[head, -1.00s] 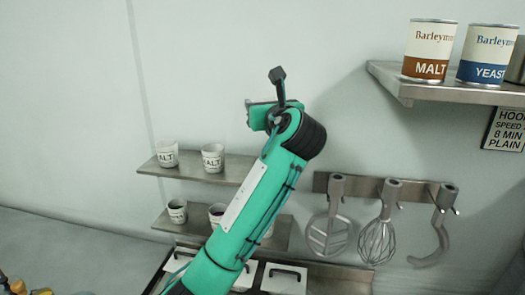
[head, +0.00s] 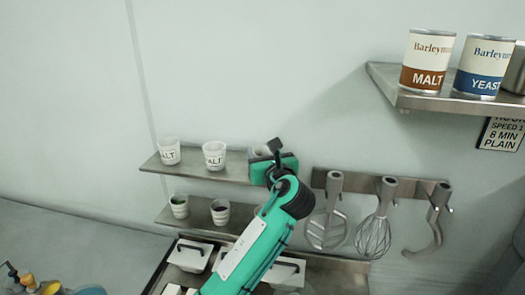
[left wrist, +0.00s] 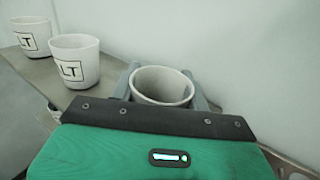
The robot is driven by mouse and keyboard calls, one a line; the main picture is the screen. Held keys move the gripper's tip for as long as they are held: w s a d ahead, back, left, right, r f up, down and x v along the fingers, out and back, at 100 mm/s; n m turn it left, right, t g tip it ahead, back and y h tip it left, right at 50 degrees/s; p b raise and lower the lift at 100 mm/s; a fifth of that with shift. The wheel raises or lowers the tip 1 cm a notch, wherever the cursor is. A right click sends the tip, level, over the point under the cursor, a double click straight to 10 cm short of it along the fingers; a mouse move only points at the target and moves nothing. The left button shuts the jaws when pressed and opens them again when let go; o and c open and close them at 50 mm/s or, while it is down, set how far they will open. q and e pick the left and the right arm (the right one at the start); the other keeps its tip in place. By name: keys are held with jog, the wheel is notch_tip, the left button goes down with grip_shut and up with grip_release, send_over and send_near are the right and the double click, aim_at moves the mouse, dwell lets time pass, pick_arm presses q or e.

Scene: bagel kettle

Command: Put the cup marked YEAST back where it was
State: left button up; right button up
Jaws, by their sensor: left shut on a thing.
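My left gripper (head: 270,161) is at the right end of the upper small shelf (head: 228,170), seen from behind. It is shut on a white cup (left wrist: 162,85), whose rim shows between the two fingers in the left wrist view. The cup's inside looks empty, and its label is hidden. In the head view only a pale bit of the cup (head: 259,150) shows behind the gripper. I cannot tell whether its base touches the shelf. To its left on that shelf stand two upright white cups (head: 214,155) (head: 169,151) with labels reading "ALT" in part. My right gripper is out of view.
Two cups (head: 220,211) (head: 180,205) with darker contents stand on the lower shelf. Mixer tools (head: 374,225) hang from a rail close right of my gripper. MALT (head: 427,62) and YEAST (head: 484,68) cans stand on a high shelf. White lidded bins (head: 190,256) are below.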

pick_arm(q)
jog(key=shift+f, duration=0.1)
jog(key=o, duration=1)
jog(key=shift+s, duration=0.1)
jog(key=b+v, duration=0.4)
jog(key=v, duration=0.8)
